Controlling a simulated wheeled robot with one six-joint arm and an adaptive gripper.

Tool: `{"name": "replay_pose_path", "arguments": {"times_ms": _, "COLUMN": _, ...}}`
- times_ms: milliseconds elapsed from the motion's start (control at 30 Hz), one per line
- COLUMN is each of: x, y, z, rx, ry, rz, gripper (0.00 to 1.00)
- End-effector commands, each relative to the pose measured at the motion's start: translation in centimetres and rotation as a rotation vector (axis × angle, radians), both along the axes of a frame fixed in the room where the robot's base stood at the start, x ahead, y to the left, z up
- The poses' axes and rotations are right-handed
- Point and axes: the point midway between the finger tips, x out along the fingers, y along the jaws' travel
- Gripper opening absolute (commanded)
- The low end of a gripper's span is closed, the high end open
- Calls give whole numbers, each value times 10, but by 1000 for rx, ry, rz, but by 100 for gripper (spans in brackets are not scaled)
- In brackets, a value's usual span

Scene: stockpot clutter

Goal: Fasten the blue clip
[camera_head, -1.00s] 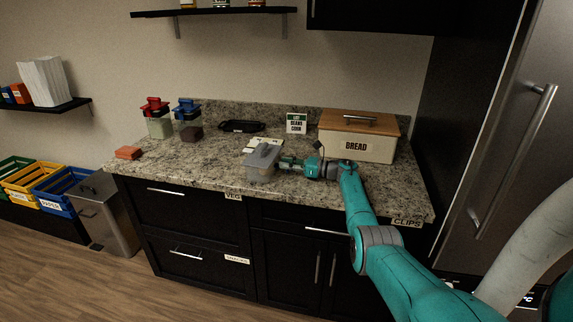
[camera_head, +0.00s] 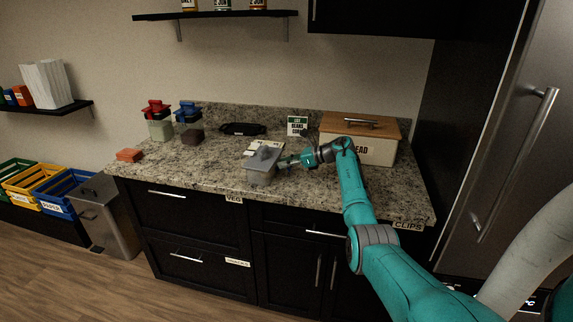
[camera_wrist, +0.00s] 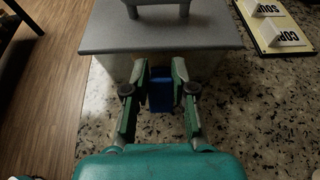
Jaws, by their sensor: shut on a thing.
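The grey-lidded container (camera_head: 260,176) stands near the front of the counter, and its grey lid (camera_wrist: 160,30) fills the top of the wrist view. The blue clip (camera_wrist: 160,92) is at the container's near side, just below the lid's edge. Whether it hooks over the lid rim cannot be told. My gripper (camera_wrist: 160,98) has its two green fingers on either side of the clip, shut on it. In the head view my gripper (camera_head: 283,163) reaches the container's right side, and the clip cannot be made out there.
A bread box (camera_head: 370,148) stands behind my arm at the right. A board with white label blocks (camera_wrist: 275,25) lies beside the container. A black tray (camera_head: 242,129), lidded jars (camera_head: 158,128) and an orange block (camera_head: 129,155) are farther off. The counter's left front is clear.

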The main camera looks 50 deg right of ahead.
Motion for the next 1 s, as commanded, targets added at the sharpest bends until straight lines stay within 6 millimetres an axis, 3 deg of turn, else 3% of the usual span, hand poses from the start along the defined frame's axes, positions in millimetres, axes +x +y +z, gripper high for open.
{"name": "replay_pose_path", "arguments": {"times_ms": 233, "x": 0, "y": 0, "z": 0, "rx": 0, "ry": 0, "rz": -1, "gripper": 0}}
{"name": "replay_pose_path", "arguments": {"times_ms": 267, "x": 0, "y": 0, "z": 0, "rx": 0, "ry": 0, "rz": -1, "gripper": 30}}
{"name": "replay_pose_path", "arguments": {"times_ms": 367, "x": 0, "y": 0, "z": 0, "rx": 0, "ry": -1, "rz": 0, "gripper": 52}}
{"name": "replay_pose_path", "arguments": {"times_ms": 767, "x": -6, "y": -3, "z": 3, "rx": -1, "ry": -2, "rz": -1, "gripper": 52}}
{"name": "replay_pose_path", "arguments": {"times_ms": 1000, "x": -40, "y": -16, "z": 17, "rx": -2, "ry": -3, "rz": -3, "gripper": 52}}
